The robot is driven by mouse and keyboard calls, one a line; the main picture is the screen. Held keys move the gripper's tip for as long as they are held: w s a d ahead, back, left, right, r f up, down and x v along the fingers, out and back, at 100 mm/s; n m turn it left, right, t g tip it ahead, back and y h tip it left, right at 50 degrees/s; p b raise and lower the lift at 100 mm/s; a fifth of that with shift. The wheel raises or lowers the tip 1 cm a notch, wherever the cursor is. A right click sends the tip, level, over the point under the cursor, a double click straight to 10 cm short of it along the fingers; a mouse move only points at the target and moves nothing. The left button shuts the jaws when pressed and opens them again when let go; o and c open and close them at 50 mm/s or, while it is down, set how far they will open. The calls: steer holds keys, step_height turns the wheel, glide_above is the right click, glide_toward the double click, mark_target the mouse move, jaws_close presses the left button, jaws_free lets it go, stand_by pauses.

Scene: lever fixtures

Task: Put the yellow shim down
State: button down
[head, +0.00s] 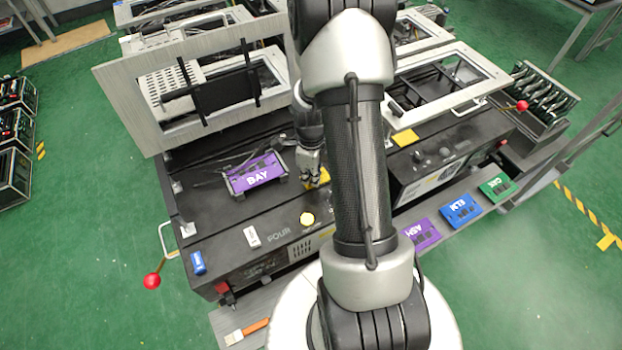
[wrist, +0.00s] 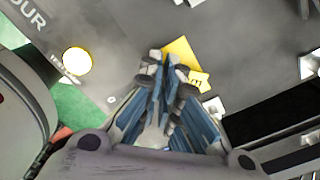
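The yellow shim (head: 319,178) is a small flat plate on or just above the dark top of the fixture, right by my gripper's fingertips. It also shows in the wrist view (wrist: 181,50), partly hidden behind the fingers, with a dark-marked tab at its right. My gripper (head: 310,172) points down at the fixture. In the wrist view my gripper (wrist: 168,75) has its fingers close together with the shim at their tips, and it looks shut on it. The exact contact is hidden.
A purple BAY plate (head: 258,174) lies left of my gripper. A round yellow button (head: 307,219) is in front. A tilted grey frame (head: 190,90) stands at the back left. A red-knobbed lever (head: 152,281) sticks out at the left.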

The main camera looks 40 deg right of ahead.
steer(key=shift+f, duration=0.25)
steer(key=shift+f, duration=0.1)
steer(key=shift+f, duration=0.15)
steer(key=c, duration=1.8)
jaws_free()
steer(key=shift+r, duration=0.2)
